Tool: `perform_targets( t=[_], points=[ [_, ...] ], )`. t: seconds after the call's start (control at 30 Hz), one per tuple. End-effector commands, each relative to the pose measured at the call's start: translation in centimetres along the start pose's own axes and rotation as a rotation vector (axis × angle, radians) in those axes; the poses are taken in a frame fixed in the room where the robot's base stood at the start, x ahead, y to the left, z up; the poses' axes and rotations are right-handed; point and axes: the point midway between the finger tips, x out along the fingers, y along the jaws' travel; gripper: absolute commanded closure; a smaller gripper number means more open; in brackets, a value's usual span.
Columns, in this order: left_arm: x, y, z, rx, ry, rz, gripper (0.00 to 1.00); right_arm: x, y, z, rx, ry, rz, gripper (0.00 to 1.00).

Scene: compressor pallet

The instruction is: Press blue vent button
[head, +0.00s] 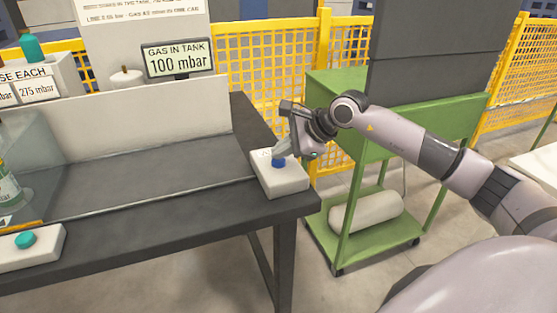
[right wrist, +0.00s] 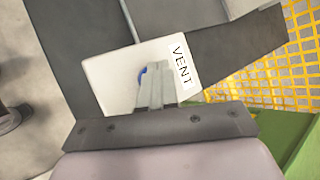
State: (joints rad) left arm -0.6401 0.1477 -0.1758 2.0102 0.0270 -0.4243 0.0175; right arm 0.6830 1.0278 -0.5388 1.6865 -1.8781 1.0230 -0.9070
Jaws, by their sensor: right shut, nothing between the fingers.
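The blue vent button (head: 278,162) is on a white box (head: 282,182) at the right end of the dark table. My right gripper (head: 279,153) is shut and empty, its fingertips right over the button. In the right wrist view, the shut fingers (right wrist: 154,75) cover most of the button, and only a blue edge (right wrist: 142,75) shows to their left. The box's VENT label (right wrist: 181,66) is to the right of the fingers. I cannot tell whether the fingertips touch the button or whether it is pressed down. My left gripper is not in view.
A display (head: 179,59) reads "GAS IN TANK 100 mbar". A teal button (head: 25,240) on another white box is at the front left, near a clear container with a bottle (head: 8,188). A green cart (head: 345,152) stands right of the table, before a yellow fence (head: 262,75).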

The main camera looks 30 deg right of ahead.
Motion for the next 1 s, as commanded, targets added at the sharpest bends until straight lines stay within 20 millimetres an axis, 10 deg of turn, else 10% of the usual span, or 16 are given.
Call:
perform_targets(
  t=[1.0],
  points=[
    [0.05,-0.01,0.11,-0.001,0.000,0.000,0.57,0.03,0.07,-0.07,0.000,0.002,0.003,1.00]
  ],
)
